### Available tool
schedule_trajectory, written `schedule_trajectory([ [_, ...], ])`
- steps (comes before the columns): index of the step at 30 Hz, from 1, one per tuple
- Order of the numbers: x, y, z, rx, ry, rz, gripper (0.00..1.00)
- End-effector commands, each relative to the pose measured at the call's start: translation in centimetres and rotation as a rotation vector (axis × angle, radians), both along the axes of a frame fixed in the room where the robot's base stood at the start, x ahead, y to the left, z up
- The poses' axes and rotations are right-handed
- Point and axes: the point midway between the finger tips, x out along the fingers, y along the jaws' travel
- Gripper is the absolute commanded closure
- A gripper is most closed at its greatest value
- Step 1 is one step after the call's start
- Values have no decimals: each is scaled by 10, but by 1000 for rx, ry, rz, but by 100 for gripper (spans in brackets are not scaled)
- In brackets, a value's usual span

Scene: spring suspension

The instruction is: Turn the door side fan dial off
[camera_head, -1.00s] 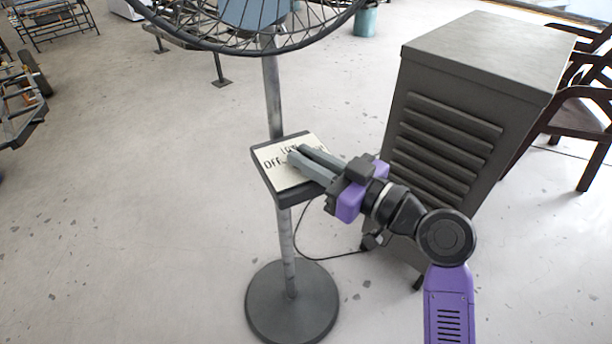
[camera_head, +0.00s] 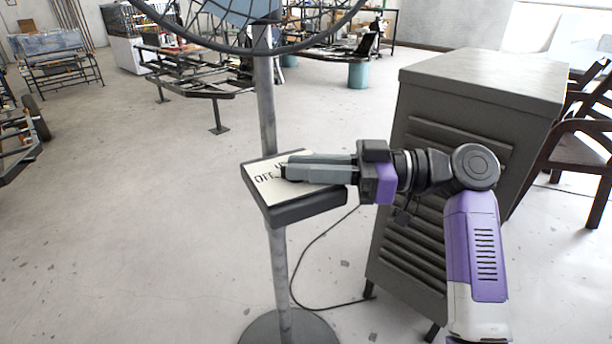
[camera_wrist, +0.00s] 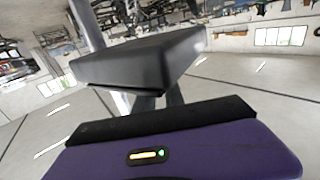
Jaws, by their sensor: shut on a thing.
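The fan (camera_head: 250,48) stands on a grey pole, with its wire cage cut off at the top of the head view. Its control box (camera_head: 310,208) is mounted on the pole, with a white sloping face lettered "OFF" (camera_head: 267,177). My gripper (camera_head: 286,171) lies across this face from the right, its fingers almost level. It is shut on the fan dial, which the fingers hide almost wholly. In the wrist view the dark box (camera_wrist: 150,60) fills the middle, close ahead of my gripper (camera_wrist: 158,102), and the dial does not show.
A grey louvred cabinet (camera_head: 480,85) stands right behind my arm. Brown chairs (camera_head: 585,150) are at the far right. A black cable (camera_head: 305,255) runs across the floor between pole and cabinet. The floor left of the fan (camera_head: 120,220) is open.

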Motion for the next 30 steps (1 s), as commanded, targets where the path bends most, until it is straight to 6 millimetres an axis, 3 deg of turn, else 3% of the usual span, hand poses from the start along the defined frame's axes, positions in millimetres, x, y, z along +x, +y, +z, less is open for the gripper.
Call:
schedule_trajectory([
  [15,0,1,-1,-4,1,23,100],
  [16,0,1,-1,-4,1,23,84],
  [19,0,1,-1,-3,1,23,65],
  [30,1,-3,0,-1,1,20,65],
])
